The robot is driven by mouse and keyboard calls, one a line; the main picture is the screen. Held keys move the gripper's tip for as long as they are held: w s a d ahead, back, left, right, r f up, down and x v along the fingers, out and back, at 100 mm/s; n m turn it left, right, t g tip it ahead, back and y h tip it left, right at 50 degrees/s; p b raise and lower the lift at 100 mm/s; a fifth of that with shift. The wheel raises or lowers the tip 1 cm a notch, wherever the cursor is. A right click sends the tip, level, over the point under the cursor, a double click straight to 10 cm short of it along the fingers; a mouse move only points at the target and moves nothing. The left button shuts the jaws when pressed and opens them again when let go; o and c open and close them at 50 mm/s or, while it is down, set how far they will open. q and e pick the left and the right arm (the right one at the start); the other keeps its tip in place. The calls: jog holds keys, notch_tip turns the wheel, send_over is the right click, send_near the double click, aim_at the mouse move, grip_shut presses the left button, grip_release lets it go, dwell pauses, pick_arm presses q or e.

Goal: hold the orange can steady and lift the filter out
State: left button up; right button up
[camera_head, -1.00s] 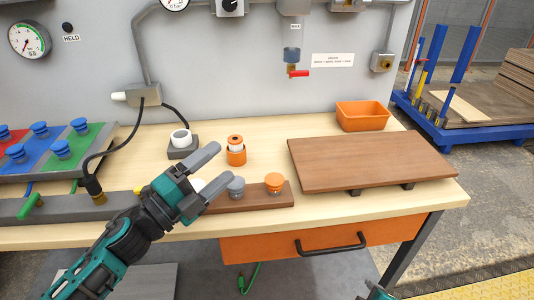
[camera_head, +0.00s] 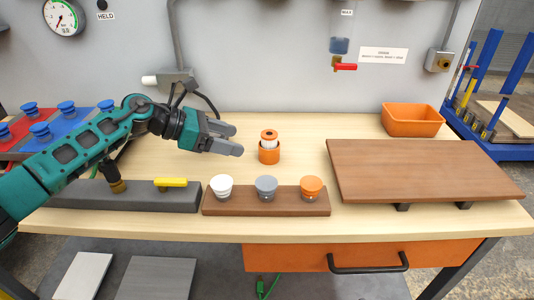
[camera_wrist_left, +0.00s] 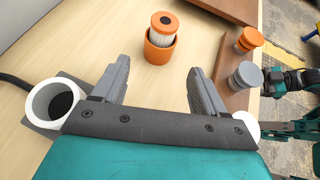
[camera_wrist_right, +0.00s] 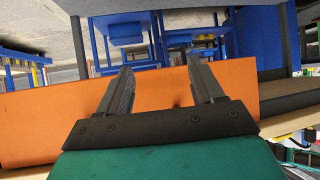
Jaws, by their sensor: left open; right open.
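The orange can (camera_head: 269,155) stands upright on the wooden bench, right of my left gripper. A pleated white filter with an orange top (camera_head: 269,135) sits in it and sticks out above its rim. In the left wrist view the can (camera_wrist_left: 158,54) and the filter (camera_wrist_left: 163,26) lie ahead of the fingers, in line with the gap between them. My left gripper (camera_head: 240,140) is open and empty, a short way left of the can. My right gripper (camera_wrist_right: 164,75) is open and empty in its wrist view, facing an orange surface; it does not show in the head view.
A brown block (camera_head: 290,208) with white, grey and orange knobs stands in front of the can. A brown board (camera_head: 420,170) lies to the right, with an orange bin (camera_head: 413,120) behind it.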

aim_at(265, 149)
pick_arm(q)
jog(key=b+x, duration=0.4)
jog(key=x, duration=0.4)
jog(key=shift+d+f, duration=0.1)
jog(key=shift+f, duration=0.15)
jog(key=shift+w+d+f+b, duration=0.2)
jog(key=shift+d+b, duration=0.3)
jog(key=shift+b, duration=0.1)
jog(key=shift+d, duration=0.2)
pick_arm(e)
jog(key=a+f, duration=0.1)
jog(key=f, duration=0.1)
jog(key=shift+w+a+f, duration=0.4)
pick_arm(q)
jog(key=shift+c, duration=0.3)
jog(key=c, duration=0.6)
